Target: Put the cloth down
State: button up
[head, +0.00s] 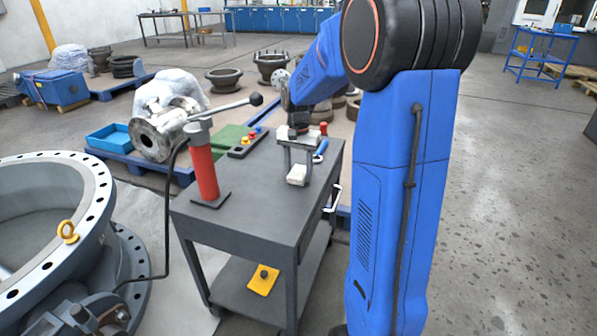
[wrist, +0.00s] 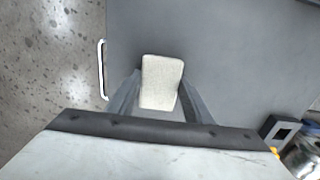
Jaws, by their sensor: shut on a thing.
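The cloth is a small off-white folded pad (head: 298,174), held between the fingers of my gripper (head: 297,160) over the grey cart top (head: 240,190). In the wrist view the cloth (wrist: 161,82) sits between my gripper's two dark fingers (wrist: 158,98), which close on its sides. The cloth is near the cart's right edge, by the white handle. I cannot tell whether its underside touches the cart top.
A red hand pump (head: 203,165) with a long lever stands on the cart's left. A control box with coloured buttons (head: 247,143) and a blue-handled tool (head: 321,150) lie farther back. A large flanged valve body (head: 50,215) is at left. The cart's front top is clear.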

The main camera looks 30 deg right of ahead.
aim_at(299, 172)
jog(key=shift+f, duration=0.1)
jog(key=o, duration=1.2)
notch_tip(299, 172, up, 11)
jog(key=s+a+r+n+t, duration=0.1)
jog(key=s+a+r+n, duration=0.15)
jog(key=s+a, duration=0.35)
jog(key=s+a+f+n+t, duration=0.1)
jog(key=s+a+f+n, duration=0.1)
jog(key=s, duration=0.6)
jog(key=s+a+f+n+t, duration=0.1)
jog(key=s+a+f+n, duration=0.1)
jog(key=s, duration=0.6)
jog(key=s+a+f+n+t, duration=0.1)
jog(key=s+a+n, duration=0.3)
jog(key=s, duration=0.4)
jog(key=shift+a+f+t, duration=0.4)
jog(key=shift+a+f, duration=0.35)
jog(key=shift+f, duration=0.15)
